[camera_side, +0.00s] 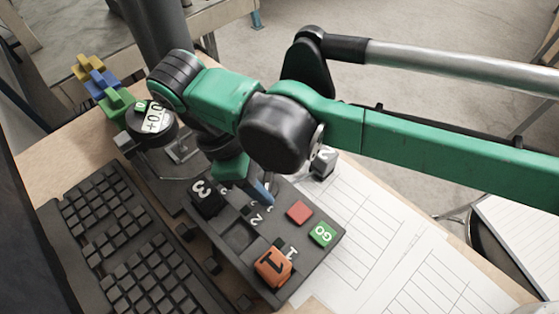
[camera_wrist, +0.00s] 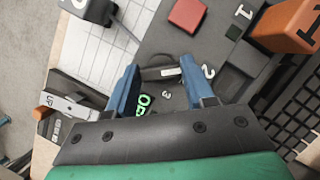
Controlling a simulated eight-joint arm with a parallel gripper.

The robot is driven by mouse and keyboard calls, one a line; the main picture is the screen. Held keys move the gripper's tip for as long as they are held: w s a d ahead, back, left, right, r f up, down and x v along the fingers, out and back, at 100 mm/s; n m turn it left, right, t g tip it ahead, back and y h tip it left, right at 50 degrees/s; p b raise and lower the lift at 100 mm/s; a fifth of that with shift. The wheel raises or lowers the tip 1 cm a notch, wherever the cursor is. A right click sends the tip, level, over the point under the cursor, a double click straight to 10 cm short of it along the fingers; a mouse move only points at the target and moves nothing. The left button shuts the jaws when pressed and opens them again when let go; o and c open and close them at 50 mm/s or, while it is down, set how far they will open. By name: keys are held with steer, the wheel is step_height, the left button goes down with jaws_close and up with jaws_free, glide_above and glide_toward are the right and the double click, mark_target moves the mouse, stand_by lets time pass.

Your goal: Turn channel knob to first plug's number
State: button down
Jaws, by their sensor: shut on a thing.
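My gripper (camera_wrist: 160,68) has two blue fingers, one each side of the dark channel knob (camera_wrist: 163,73), and is shut on it. A pale stripe on the knob runs between the fingers; I cannot tell which number it points at. Numbers 1, 2 and 3 are printed around it. In the side view a blue fingertip (camera_side: 263,190) reaches the dark panel (camera_side: 225,262), and the arm hides the knob. An orange block marked 1 (camera_side: 273,267) sits at the panel's front edge. A black block marked 3 (camera_side: 207,201) sits at its left. A grey block (camera_side: 323,162) stands beyond the panel.
A red button (camera_side: 299,212) and a green GO button (camera_side: 323,233) are on the panel's right. A keyboard (camera_side: 130,240) lies at left. A round marked device (camera_side: 152,124) and coloured pieces (camera_side: 95,78) are behind. Printed paper (camera_side: 370,235) covers the table at right.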

steer(key=shift+n+t, duration=0.3)
steer(key=shift+n, duration=0.3)
steer(key=shift+c, duration=1.6)
jaws_free()
